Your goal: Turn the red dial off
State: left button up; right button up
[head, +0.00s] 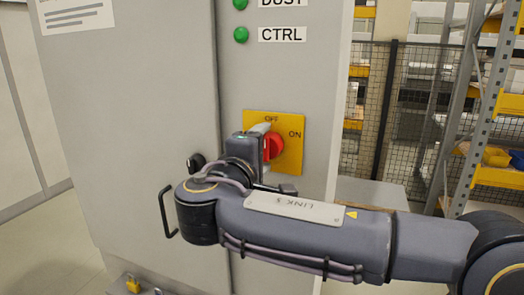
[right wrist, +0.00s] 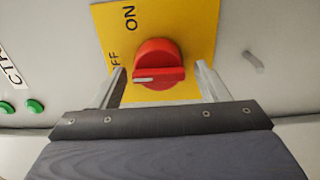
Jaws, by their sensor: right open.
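The red dial (head: 274,146) sits on a yellow plate (head: 291,163) on the grey cabinet, with OFF above it and ON to its right. In the right wrist view the dial (right wrist: 158,62) has its grip bar lying crosswise, and the white mark on it points left, to the OFF side. My right gripper (right wrist: 162,83) is open, with one finger on each side of the dial's bar and a visible gap to each. In the head view the gripper (head: 262,130) is at the dial's left and partly hides it. My left gripper is not in view.
Two green lights (head: 241,35) and a CTRL label (head: 282,34) are above the plate. A black door handle (head: 166,213) stands out at the lower left. Metal shelving (head: 470,110) and a mesh fence (head: 410,90) stand behind at the right.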

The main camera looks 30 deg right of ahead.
jog(key=b+v, duration=0.1)
jog(key=v, duration=0.7)
dwell(0.4)
jog(key=s+d+f+m+g+y, duration=0.1)
jog(key=s+d+f+g+y, duration=0.15)
jog(key=f, duration=0.45)
jog(key=s+d+f+g+y, duration=0.2)
jog(key=s+d+f+y, duration=0.15)
jog(key=f, duration=0.45)
jog(key=s+d+f+m+g+y, duration=0.1)
jog(key=s+d+f+g+y, duration=0.15)
jog(key=f, duration=0.45)
jog(key=s+a+f+m+t+y, duration=0.1)
jog(key=s+a+f+m+y, duration=0.7)
jog(key=f+y, duration=0.1)
jog(key=shift+s+a+f, duration=0.2)
jog(key=shift+a+f, duration=0.05)
jog(key=shift+a, duration=0.1)
